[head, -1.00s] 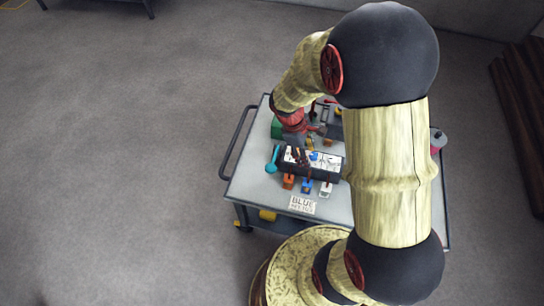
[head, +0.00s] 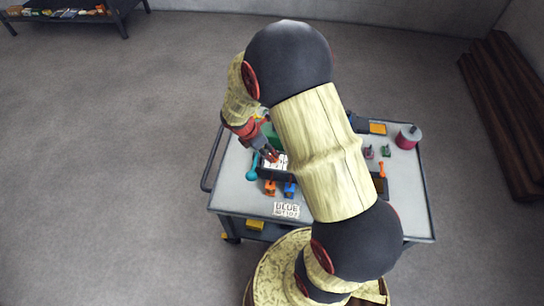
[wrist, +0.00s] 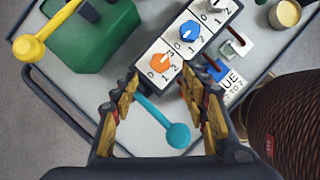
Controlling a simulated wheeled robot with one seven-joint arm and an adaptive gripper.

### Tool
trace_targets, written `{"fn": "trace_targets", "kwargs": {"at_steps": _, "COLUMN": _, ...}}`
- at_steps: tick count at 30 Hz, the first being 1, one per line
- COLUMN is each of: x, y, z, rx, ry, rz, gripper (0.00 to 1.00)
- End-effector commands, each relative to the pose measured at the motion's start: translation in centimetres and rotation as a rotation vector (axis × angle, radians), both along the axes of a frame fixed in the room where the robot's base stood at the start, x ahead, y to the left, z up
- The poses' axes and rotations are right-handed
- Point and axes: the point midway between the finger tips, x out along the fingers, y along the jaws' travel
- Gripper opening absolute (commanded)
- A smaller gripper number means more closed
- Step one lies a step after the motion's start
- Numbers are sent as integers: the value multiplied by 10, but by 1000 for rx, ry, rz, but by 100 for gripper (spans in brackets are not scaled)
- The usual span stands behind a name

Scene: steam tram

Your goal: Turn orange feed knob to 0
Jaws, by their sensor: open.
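The orange feed knob (wrist: 162,62) sits on a white dial face at the near end of a dark control box (wrist: 148,60). Its dial carries the numbers 0 to 3; I cannot tell which one the knob points to. My gripper (wrist: 160,90) is open and empty, its fingers spread short of the orange knob, one to each side in the wrist view. In the head view my gripper (head: 272,155) is over the box and hides part of it. A blue knob (wrist: 189,32) and a white knob (wrist: 217,5) follow along the same box.
A teal ball-ended lever (wrist: 178,135) juts from the box between my fingers. A green box (wrist: 90,40) with a yellow lever (wrist: 45,30) stands to the left. A lettered card (head: 286,210) lies on the cart top (head: 235,195). A maroon cylinder (head: 408,137) stands far right.

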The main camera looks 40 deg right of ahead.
Motion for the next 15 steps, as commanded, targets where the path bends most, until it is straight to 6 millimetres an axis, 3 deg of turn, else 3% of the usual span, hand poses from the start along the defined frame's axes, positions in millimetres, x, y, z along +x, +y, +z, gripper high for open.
{"fn": "trace_targets", "kwargs": {"at_steps": 9, "x": -2, "y": -18, "z": -48, "rx": 1, "ry": 2, "rz": -2, "gripper": 45}}
{"fn": "trace_targets", "kwargs": {"at_steps": 15, "x": -2, "y": -25, "z": -62, "rx": 0, "ry": 1, "rz": -2, "gripper": 45}}
